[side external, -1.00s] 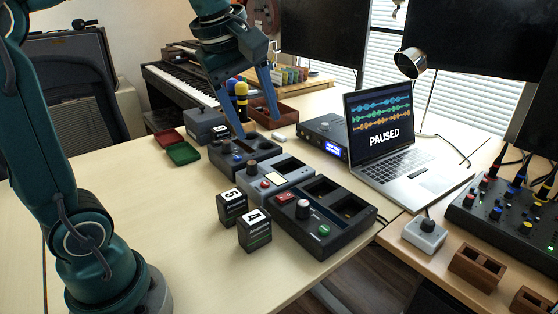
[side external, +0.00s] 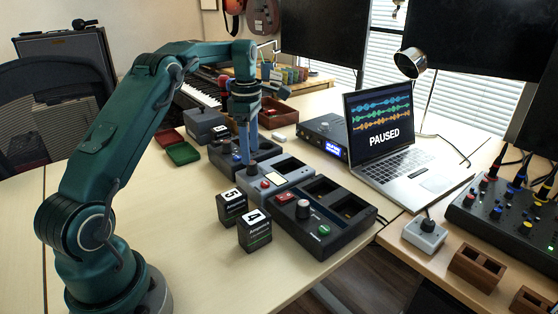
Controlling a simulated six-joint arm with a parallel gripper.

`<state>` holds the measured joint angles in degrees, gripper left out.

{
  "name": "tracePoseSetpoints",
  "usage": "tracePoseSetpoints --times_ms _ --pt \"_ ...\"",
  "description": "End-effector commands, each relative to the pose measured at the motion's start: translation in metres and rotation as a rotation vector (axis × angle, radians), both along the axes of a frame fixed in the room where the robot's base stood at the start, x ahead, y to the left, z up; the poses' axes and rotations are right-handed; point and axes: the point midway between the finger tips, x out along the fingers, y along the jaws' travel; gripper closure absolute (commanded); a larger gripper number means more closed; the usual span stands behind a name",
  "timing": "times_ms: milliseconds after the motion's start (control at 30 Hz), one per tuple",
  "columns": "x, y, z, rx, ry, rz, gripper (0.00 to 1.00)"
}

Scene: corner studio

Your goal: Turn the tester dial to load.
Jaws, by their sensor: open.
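The grey unit (side external: 290,168) in the middle of a row of three has a pale display window, a red button (side external: 265,184) and a dark dial; I take it as the tester. My gripper (side external: 248,160) points straight down at this unit's dial end, with its blue fingers open. The fingers hide most of the dial, so I cannot tell whether they touch it or where it points. No dial labels are legible.
Two battery boxes marked 5 (side external: 232,206) and 4 (side external: 254,230) stand left of the units. Another dark unit (side external: 222,157) lies just behind. An open laptop (side external: 400,165) is to the right. The table's left front is clear.

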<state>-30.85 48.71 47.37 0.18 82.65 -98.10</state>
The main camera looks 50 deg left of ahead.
Motion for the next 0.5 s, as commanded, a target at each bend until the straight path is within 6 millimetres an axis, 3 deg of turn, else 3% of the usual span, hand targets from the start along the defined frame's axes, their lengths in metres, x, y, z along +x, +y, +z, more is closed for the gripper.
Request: tracePoseSetpoints --times_ms 300,500 --pt "0.0 -0.001 -0.034 -0.001 0.001 -0.003 0.36" --pt "0.001 0.0 -0.04 0.001 -0.002 -0.004 0.36"
